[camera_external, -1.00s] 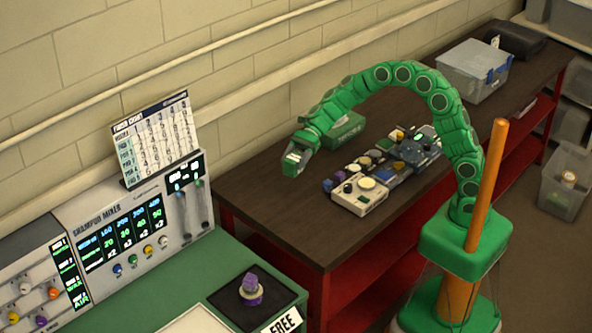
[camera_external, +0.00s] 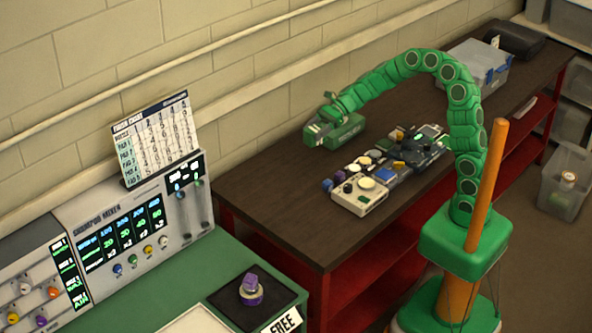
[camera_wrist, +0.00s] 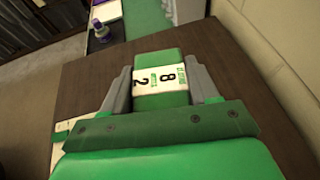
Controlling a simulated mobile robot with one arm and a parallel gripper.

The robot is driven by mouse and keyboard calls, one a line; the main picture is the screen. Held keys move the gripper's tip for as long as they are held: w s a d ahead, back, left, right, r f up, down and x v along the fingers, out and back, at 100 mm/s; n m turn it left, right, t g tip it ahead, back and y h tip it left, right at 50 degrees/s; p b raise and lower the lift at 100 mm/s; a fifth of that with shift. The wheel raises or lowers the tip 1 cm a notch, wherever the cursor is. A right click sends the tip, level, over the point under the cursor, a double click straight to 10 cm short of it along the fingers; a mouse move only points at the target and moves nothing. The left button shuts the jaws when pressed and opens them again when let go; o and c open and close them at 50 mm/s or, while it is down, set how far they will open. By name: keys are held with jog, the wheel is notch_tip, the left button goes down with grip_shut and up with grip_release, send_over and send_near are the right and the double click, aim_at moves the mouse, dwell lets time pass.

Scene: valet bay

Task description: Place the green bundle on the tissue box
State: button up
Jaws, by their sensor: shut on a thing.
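The green bundle (camera_wrist: 160,62), a green block with a white printed label, is held between the two grey fingers of my gripper (camera_wrist: 162,88) in the wrist view. I cannot tell whether the bundle touches the box. The tissue box is not clearly visible in the wrist view.
A grey bin (camera_external: 474,70) stands farther back. The bench's left part is clear. A shampoo mixer panel (camera_external: 125,235) stands at the left.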

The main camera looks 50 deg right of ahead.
jog(key=s+d+r+m+t+h, duration=0.2)
jog(key=d+m+t, duration=0.2)
jog(key=d, duration=0.9)
jog(key=s+d+r+m+t+h, duration=0.1)
jog(key=d+r+m+t+h, duration=0.2)
jog(key=d, duration=1.1)
jog(key=shift+t+y, duration=0.3)
jog(key=shift+y, duration=0.4)
jog(key=w+f, duration=0.3)
jog(key=w, duration=0.1)
jog(key=w+f, duration=0.3)
jog(key=w, duration=0.1)
jog(key=w+f, duration=0.3)
jog(key=w, duration=0.1)
jog(key=shift+a, duration=0.2)
jog(key=shift+w+f, duration=0.75)
jog(key=shift+f, duration=1.5)
jog(key=shift+f, duration=0.1)
jog(key=o, duration=1.1)
